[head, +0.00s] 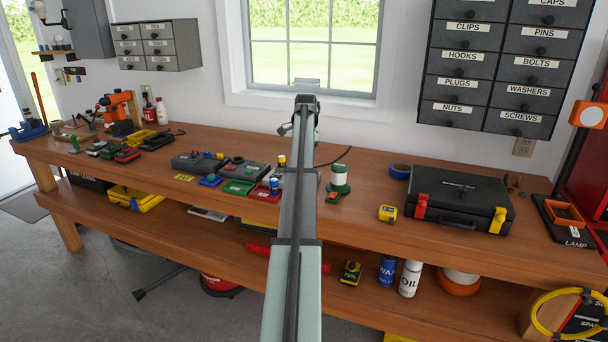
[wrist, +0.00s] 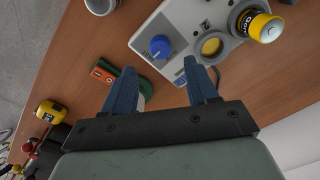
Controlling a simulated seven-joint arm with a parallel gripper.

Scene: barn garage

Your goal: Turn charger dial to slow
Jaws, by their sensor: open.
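In the wrist view a pale grey charger (wrist: 178,22) lies on the wooden bench. In the head view my arm hides most of this area.
A green block with an orange label (wrist: 104,71) lies close to my left finger. In the head view a white and green cylinder (head: 340,177) stands right of my arm, near a yellow tape measure (head: 387,213) and a black toolbox (head: 458,202). Grey devices (head: 200,162) sit left.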

